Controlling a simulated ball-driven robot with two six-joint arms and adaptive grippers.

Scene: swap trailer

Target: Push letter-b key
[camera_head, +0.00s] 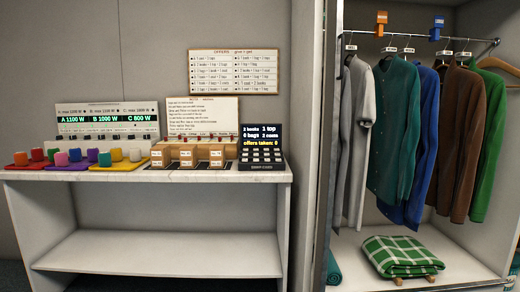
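A black terminal (244,163) stands at the right end of the white counter. Its screen (262,136) reads "2 books", "1 top", "0 bags", "2 coats" and "offers taken: 0". Below the screen are rows of small pale keys (262,154). Their letters are too small to read, so I cannot tell which one is the letter-b key. Neither of my grippers is in view.
The counter (215,175) also holds coloured blocks on trays (120,166), a power panel (105,118) and wooden boxes (186,155). Two text boards (234,71) are behind. A wardrobe with hanging clothes (395,130) and a folded green checked cloth (400,255) stands right.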

